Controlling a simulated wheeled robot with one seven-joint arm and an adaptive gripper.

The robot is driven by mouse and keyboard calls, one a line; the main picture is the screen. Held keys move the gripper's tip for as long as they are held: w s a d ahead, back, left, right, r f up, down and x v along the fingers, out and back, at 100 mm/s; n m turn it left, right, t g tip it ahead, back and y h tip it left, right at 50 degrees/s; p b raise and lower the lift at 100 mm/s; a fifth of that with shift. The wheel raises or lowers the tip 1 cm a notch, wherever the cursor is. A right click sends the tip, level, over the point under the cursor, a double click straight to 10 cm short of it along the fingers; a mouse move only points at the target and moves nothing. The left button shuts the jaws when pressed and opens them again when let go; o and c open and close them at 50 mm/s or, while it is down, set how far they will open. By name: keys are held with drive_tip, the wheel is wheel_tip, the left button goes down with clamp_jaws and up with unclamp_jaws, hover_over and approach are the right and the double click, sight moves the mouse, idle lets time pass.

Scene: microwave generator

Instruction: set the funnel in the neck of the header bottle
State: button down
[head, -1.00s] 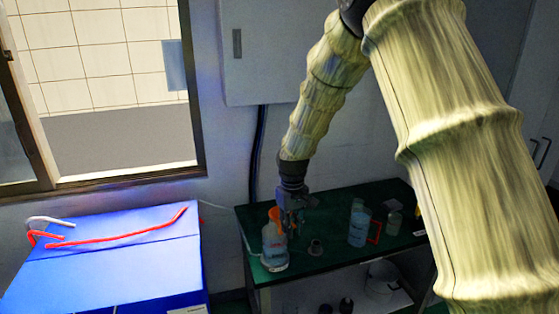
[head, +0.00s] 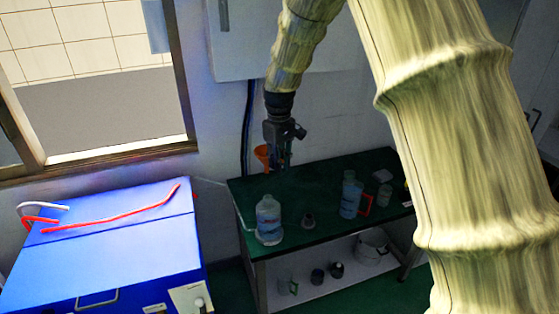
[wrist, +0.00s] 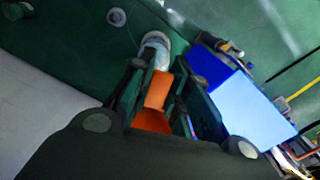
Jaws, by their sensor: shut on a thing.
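My gripper (head: 277,164) is shut on the orange funnel (head: 262,154) and holds it in the air above the left part of the green bench. In the wrist view, the funnel (wrist: 157,92) shows between the two fingers (wrist: 166,88). A clear bottle with a pale blue label, probably the header bottle (head: 268,222), stands upright near the bench's left front corner. In the head view the funnel appears above it with a gap between. In the wrist view a pale bottle (wrist: 155,42) lies beyond the fingertips, partly hidden by them.
The green bench (head: 310,180) also bears a small dark-topped jar (head: 308,221), a second blue-labelled bottle (head: 350,198), a red frame (head: 366,205) and a jar (head: 384,196). A blue machine (head: 110,240) stands at the left. The wall (head: 340,135) is close behind the bench.

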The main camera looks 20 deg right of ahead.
drive_tip(key=shift+r, duration=0.1)
drive_tip(key=shift+s+d+f, duration=0.1)
drive_tip(key=shift+s+f, duration=0.05)
drive_tip(key=shift+f, duration=0.3)
wheel_tip(320, 180, down, 5)
drive_tip(key=shift+f+b, duration=0.1)
drive_tip(key=shift+b, duration=0.6)
drive_tip(key=shift+p, duration=0.85)
idle(1.3)
wheel_tip(320, 180, down, 7)
drive_tip(key=b, duration=0.2)
drive_tip(key=shift+w+f, duration=0.2)
idle(3.6)
